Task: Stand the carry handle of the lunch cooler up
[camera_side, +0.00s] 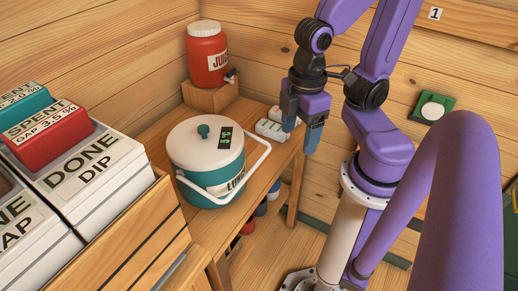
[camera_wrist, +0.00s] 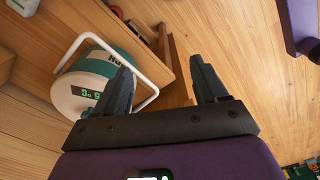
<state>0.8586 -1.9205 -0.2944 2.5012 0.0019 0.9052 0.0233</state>
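The lunch cooler (camera_side: 207,147) stands upright on a wooden bench, with a white lid, teal knob and teal body. Its white carry handle (camera_side: 262,158) is swung down and slants out on the right side, clear of the body. In the wrist view the cooler (camera_wrist: 85,90) is at left and the handle (camera_wrist: 119,54) loops around toward my left finger, which hides part of the cooler. My gripper (camera_side: 300,141) is open and empty, fingers pointing down, right of the handle and apart from it. Its spread fingers (camera_wrist: 160,64) also show in the wrist view.
A red juice jug (camera_side: 207,60) stands on a wooden block at the back. A wooden crate (camera_side: 135,238) with labelled boxes is at left. Several items sit on a lower shelf. Open floor lies right of the bench.

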